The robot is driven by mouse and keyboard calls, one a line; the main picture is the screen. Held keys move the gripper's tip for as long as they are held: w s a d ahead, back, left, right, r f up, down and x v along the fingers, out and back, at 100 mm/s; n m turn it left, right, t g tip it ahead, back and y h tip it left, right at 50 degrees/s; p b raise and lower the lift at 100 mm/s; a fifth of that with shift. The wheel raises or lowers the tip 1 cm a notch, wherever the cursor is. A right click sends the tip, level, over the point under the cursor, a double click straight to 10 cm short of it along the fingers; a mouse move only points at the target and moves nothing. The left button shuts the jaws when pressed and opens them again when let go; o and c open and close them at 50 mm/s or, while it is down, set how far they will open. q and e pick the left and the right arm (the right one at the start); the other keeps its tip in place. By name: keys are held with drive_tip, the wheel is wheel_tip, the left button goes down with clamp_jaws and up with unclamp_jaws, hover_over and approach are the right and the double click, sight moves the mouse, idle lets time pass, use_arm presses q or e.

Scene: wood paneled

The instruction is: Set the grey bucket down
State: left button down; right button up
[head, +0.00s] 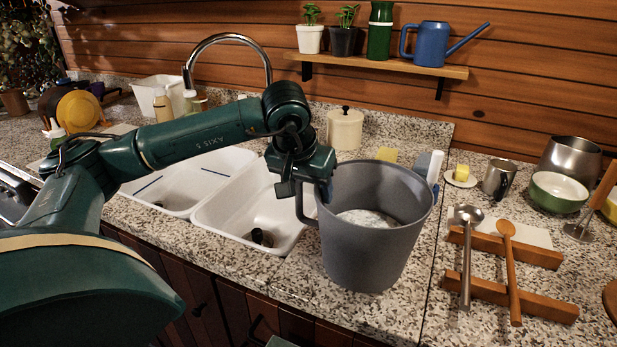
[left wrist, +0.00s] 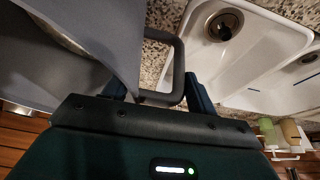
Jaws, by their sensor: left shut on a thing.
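The grey bucket (head: 375,245) is upright over the granite counter, just right of the sink, with something whitish inside it. My left gripper (head: 308,200) is at the bucket's left side and shut on its side handle. In the left wrist view the grey handle (left wrist: 172,75) passes between the fingers of my left gripper (left wrist: 160,90), and the bucket's grey wall (left wrist: 95,40) fills the upper left. I cannot tell whether the bucket's base touches the counter. My right gripper is not in view.
The white double sink (head: 215,205) lies to the left. To the right are a ladle (head: 467,250) and a wooden spoon (head: 510,270) on wooden rests. A sponge (head: 386,155) and a white-and-blue brush (head: 434,168) are behind the bucket. A lidded cream jar (head: 345,130) stands farther back.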

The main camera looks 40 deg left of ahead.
use_arm(q)
drive_tip(key=shift+c, duration=2.3)
unclamp_jaws()
drive_tip(key=shift+r, duration=0.1)
drive_tip(key=v, duration=1.2)
drive_tip(key=shift+s, duration=0.1)
